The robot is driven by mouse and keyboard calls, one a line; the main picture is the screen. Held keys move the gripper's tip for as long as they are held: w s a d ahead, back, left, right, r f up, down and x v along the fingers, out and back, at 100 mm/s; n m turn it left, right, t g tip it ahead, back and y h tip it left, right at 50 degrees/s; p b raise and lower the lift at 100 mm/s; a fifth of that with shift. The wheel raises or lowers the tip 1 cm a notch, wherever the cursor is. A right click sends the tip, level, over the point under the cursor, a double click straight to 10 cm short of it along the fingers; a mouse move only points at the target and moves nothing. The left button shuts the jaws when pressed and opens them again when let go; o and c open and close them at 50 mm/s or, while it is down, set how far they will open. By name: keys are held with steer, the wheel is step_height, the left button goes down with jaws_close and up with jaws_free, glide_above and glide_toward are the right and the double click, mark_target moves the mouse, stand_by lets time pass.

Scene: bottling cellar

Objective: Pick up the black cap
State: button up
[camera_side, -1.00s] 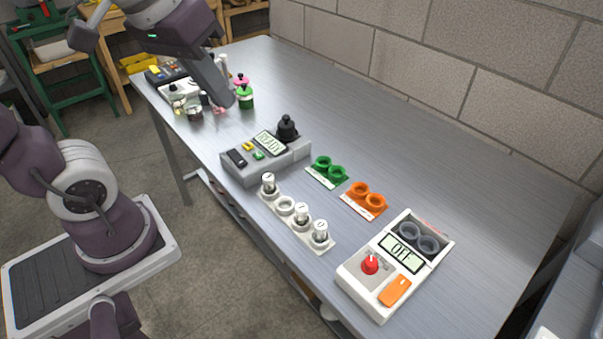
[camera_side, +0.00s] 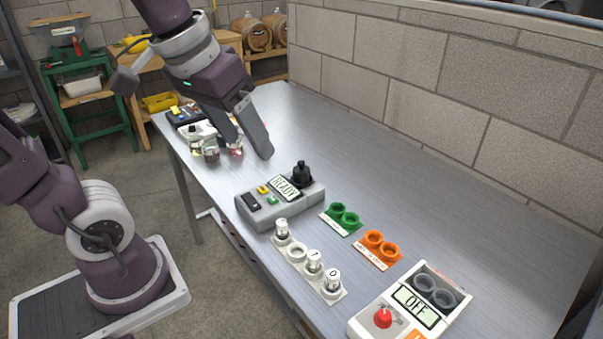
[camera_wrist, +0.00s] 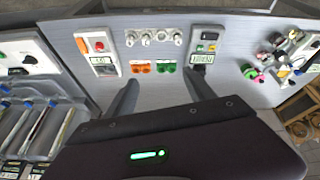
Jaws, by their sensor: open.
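My gripper (camera_side: 250,149) is open and empty above the table, between the far cluster of small bottles and the grey READY device (camera_side: 262,213). Its two fingers point down at the table; they also show in the wrist view (camera_wrist: 162,80). A black, cap-like knobbed piece (camera_side: 302,174) stands upright on the back right of the READY device, apart from my fingers. It shows dark beside that device in the wrist view (camera_wrist: 200,70). I cannot tell whether it is the black cap. The cluster (camera_side: 212,150) is partly hidden behind my fingers; in the wrist view, dark tops show there (camera_wrist: 277,40).
A white rack (camera_side: 306,267) with several white-topped vials, a green two-ring holder (camera_side: 341,218), an orange two-ring holder (camera_side: 377,249) and a white OFF device (camera_side: 455,309) line the near side. A block wall (camera_side: 440,110) runs behind. The table's far right is clear.

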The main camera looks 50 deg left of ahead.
steer(key=w+a+f+n+g, duration=0.2)
steer(key=w+a+n, duration=0.3)
steer(key=w, duration=0.7)
steer(key=n+g, duration=0.2)
steer(key=n, duration=0.2)
glide_above(301, 162)
steer(key=f, duration=1)
steer(key=d+f, duration=0.1)
steer(key=f, duration=0.4)
steer(key=shift+f, duration=0.2)
steer(key=f, duration=0.1)
steer(key=a+f, duration=0.1)
steer(key=n, duration=0.1)
steer(key=shift+w+a+f+g, duration=0.15)
steer(key=shift+w+f+g, duration=0.1)
steer(key=shift+f+g, duration=0.15)
steer(key=f, duration=0.6)
steer(key=shift+s+f, duration=0.2)
steer(key=shift+f, duration=0.1)
jaws_close()
step_height(301, 162, up, 10)
steer(key=shift+f, duration=2.75)
